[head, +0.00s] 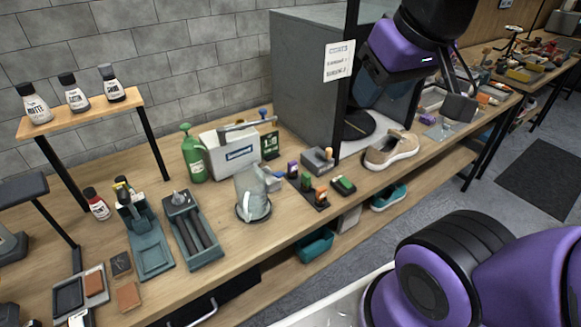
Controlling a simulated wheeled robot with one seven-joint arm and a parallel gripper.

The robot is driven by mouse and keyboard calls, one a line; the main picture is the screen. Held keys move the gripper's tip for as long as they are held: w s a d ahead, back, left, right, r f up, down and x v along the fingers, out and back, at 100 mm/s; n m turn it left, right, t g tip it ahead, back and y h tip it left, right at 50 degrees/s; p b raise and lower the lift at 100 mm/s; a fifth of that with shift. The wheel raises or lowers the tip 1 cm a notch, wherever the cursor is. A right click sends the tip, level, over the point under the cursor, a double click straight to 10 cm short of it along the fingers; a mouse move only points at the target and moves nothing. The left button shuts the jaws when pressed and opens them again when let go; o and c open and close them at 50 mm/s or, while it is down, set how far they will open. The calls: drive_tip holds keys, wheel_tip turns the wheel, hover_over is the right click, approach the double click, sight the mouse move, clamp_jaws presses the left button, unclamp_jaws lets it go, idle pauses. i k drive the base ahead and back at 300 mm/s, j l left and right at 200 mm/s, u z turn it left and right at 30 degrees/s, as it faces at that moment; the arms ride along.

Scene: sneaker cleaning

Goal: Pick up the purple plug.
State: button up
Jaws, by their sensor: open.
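The purple plug (292,167) is a small purple-topped piece. It is at the back-left end of a dark holder (313,203) on the workbench, in a row with a green plug (306,182) and an orange plug (321,195). My gripper (422,112) is open, high at the upper right, well apart from the plug and to its right. Part of it is dark and hard to make out, and nothing clear shows between its fingers.
A clear cup-like vessel (251,195) stands left of the holder, and a green-topped block (343,185) lies to its right. A grey block (318,160) sits behind. A tan sneaker (390,150) and a tall grey cabinet (310,85) are near. The bench's front edge is close.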

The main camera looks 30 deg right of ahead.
sight(292, 166)
drive_tip(key=u, duration=0.4)
drive_tip(key=l+u, duration=0.65)
drive_tip(key=u, duration=0.25)
drive_tip(key=k+l+u, duration=0.15)
drive_tip(key=l+u, duration=0.15)
drive_tip(key=u, duration=0.15)
drive_tip(key=k+l, duration=0.15)
drive_tip(key=l, duration=0.2)
drive_tip(key=k+l+u, duration=0.1)
drive_tip(key=l, duration=0.25)
drive_tip(key=k+l+u, duration=0.1)
drive_tip(key=k+l, duration=0.15)
